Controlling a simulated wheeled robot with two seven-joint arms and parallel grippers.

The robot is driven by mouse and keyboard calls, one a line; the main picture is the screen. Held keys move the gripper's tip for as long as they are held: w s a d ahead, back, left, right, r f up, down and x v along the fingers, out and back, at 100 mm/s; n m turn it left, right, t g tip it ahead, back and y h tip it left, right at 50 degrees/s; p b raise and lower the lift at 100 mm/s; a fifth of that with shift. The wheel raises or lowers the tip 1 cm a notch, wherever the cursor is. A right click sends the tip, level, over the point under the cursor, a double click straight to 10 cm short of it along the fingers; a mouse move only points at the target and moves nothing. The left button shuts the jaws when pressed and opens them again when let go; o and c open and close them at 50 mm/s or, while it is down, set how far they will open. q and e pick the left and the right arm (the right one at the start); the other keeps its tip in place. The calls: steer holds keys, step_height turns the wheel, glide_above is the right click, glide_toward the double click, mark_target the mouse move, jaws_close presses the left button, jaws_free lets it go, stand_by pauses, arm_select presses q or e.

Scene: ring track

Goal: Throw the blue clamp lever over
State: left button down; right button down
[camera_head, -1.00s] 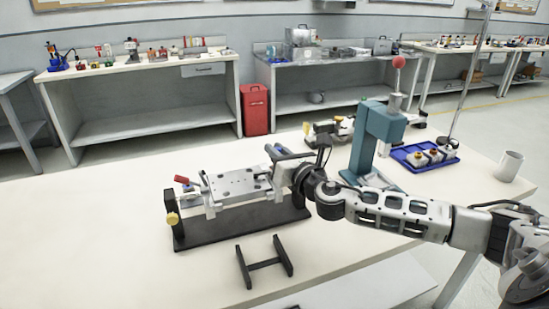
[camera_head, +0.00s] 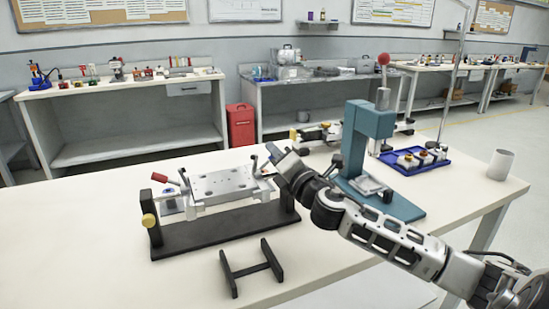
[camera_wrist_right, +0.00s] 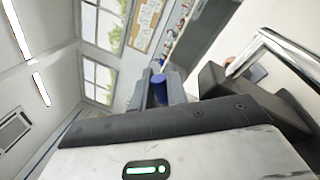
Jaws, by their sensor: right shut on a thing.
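The blue clamp lever shows in the right wrist view as a blue rounded grip (camera_wrist_right: 160,90) between the fingers of my right gripper (camera_wrist_right: 161,76), which is shut on it. In the head view my right gripper (camera_head: 275,155) is at the right end of the fixture, its fingers pointing up and to the left, and it hides the blue lever. The fixture has a light grey plate (camera_head: 222,183) with holes, carried between uprights on a black base (camera_head: 215,231). A red lever (camera_head: 164,179) sticks out at its left end. My left gripper is not in view.
A teal press (camera_head: 367,135) stands close to the right of my right gripper. A blue tray (camera_head: 438,168) with small parts and a grey mug (camera_head: 500,164) are farther right. A black H-shaped stand (camera_head: 250,269) lies in front of the fixture. The tabletop at left is clear.

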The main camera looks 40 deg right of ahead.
steer(key=shift+d+f+m, duration=0.1)
steer(key=shift+m, duration=0.2)
steer(key=c, duration=1.5)
jaws_free()
steer(key=shift+o, duration=0.2)
